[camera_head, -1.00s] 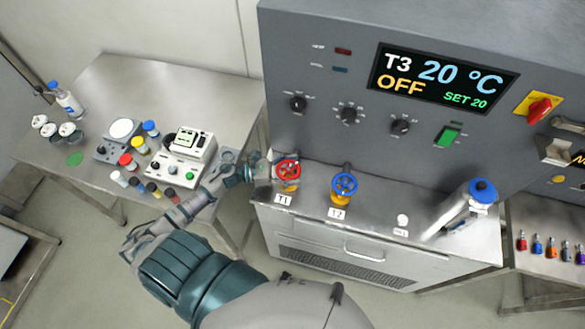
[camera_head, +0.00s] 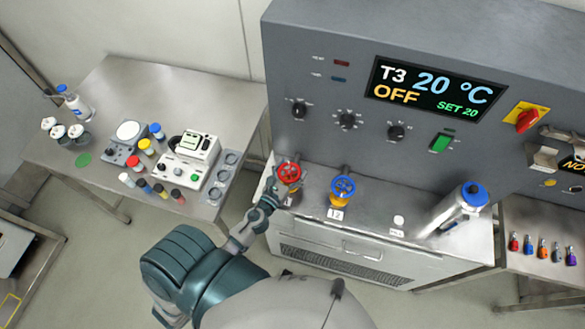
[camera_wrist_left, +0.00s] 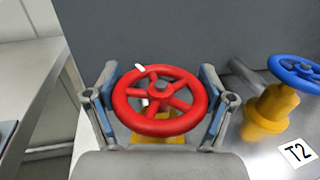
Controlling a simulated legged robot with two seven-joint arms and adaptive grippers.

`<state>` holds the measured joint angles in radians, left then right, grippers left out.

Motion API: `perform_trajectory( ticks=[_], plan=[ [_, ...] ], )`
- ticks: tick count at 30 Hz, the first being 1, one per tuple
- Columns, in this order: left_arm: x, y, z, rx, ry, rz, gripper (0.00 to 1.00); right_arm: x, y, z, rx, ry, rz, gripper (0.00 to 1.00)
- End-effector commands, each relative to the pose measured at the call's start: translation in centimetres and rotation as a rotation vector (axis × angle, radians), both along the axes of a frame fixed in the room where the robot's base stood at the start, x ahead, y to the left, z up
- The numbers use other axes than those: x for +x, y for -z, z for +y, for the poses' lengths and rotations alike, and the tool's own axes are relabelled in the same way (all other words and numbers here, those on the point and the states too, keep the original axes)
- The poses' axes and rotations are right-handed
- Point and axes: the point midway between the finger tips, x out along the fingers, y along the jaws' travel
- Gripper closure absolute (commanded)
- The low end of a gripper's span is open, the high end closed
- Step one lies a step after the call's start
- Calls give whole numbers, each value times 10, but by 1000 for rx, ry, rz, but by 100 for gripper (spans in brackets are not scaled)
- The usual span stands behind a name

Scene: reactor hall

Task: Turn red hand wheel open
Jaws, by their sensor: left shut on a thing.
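The red hand wheel (camera_head: 289,173) sits on a yellow valve body at the left end of the grey cabinet's ledge. In the left wrist view the red wheel (camera_wrist_left: 160,100) fills the middle, with a white mark on its far rim. My left gripper (camera_head: 276,190) is at the wheel, reaching from the near left. In the left wrist view its two fingers (camera_wrist_left: 160,104) stand on the left and right sides of the rim, shut on it. My right gripper is not in view.
A blue hand wheel (camera_head: 342,187) labelled T2 stands just right of the red one. Farther right is a silver cylinder (camera_head: 458,210) with a blue cap. The panel display (camera_head: 436,84) reads T3, 20 °C, OFF. A left bench (camera_head: 110,85) holds jars and instruments.

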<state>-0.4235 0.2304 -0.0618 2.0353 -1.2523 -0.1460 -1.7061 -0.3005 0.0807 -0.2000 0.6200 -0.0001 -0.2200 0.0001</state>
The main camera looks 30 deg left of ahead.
Motion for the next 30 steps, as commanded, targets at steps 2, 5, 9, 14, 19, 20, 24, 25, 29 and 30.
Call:
perform_trajectory(
  ticks=[2, 5, 9, 14, 19, 20, 24, 25, 29, 30],
  plan=[
    [2, -4, 1, -6, -79, -9, 53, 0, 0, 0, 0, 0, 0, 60],
    [2, -3, 3, -6, -174, -8, 53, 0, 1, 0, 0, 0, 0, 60],
    [1, -3, 5, -6, -306, -9, 53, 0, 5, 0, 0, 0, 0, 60],
    [1, -2, 7, -5, -457, -8, 53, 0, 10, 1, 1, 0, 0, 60],
    [-1, -2, 9, -3, -608, -7, 53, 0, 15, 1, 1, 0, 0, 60],
    [-1, -2, 10, -2, -633, -7, 53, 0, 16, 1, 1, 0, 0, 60],
    [-2, -2, 11, -1, -737, -7, 53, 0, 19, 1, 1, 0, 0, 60],
    [-2, -2, 11, -1, -756, -7, 53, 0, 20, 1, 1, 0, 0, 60],
    [-3, -3, 12, -1, -830, -7, 53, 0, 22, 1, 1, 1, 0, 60],
    [-3, -3, 13, -1, -848, -7, 53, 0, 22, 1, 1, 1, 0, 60]
  ],
)
